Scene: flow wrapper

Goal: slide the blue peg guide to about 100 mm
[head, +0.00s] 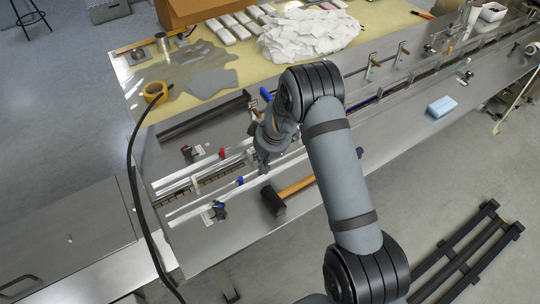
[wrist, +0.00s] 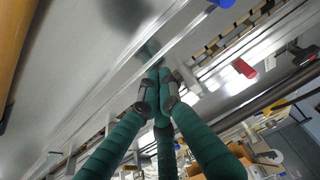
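A small blue piece (head: 240,181), which looks like the blue peg guide, sits on the near pale rail of the machine bed. In the wrist view a blue piece (wrist: 226,3) is cut off by the top edge. My gripper (head: 263,166) is low over the rails, to the right of the blue piece and apart from it. In the wrist view its teal fingers (wrist: 159,88) come together at the tips with nothing seen between them. No scale reading can be made out.
A red piece (head: 222,153) sits on the far rail. A hammer (head: 290,193) with a wooden handle lies on the bed in front of my gripper. A blue block (head: 441,107) lies farther right.

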